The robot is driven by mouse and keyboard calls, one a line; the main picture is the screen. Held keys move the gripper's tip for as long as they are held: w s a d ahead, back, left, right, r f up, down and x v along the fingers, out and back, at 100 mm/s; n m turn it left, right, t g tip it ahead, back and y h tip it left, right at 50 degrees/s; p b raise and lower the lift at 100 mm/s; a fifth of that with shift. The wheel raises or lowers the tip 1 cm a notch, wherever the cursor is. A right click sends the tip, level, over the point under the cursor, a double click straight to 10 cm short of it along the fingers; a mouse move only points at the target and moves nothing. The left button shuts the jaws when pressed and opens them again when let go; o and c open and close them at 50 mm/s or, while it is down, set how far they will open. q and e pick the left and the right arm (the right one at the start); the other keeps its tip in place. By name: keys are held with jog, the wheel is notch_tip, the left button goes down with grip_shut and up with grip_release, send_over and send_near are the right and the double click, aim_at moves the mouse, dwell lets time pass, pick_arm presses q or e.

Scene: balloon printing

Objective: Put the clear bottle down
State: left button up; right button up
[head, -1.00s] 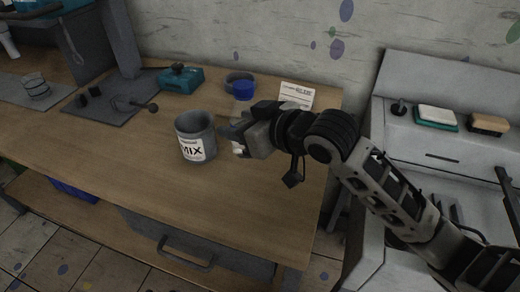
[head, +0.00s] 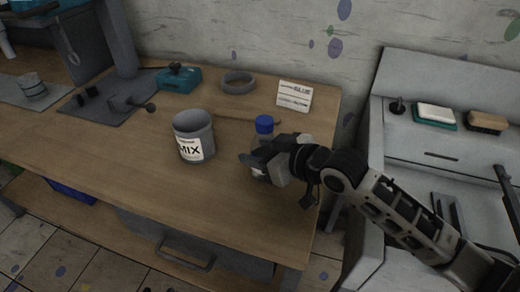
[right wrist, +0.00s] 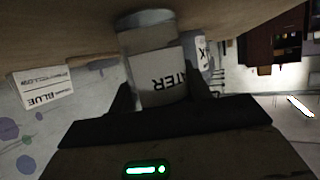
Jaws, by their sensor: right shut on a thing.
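The clear bottle with a blue cap (head: 264,125) stands about upright over the right part of the wooden table, right of the grey MIX cup (head: 194,137). My right gripper (head: 258,165) is shut around the bottle's body and hides much of it in the head view. In the right wrist view the bottle (right wrist: 157,65) sits between the fingers, its label reading "ATER" upside down. Its base is close to the tabletop; I cannot tell if it touches. My left gripper is not in view.
A white card (head: 294,95) stands at the back right, with a grey ring (head: 237,82) and a teal device (head: 180,78) to its left. A thin brown stick lies behind the bottle. The table front is clear. A grey cabinet with a sponge and brush adjoins on the right.

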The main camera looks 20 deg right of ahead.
jog(key=o, duration=1.1)
jog(key=shift+c, duration=0.2)
jog(key=v, duration=1.2)
jog(key=shift+s, duration=0.1)
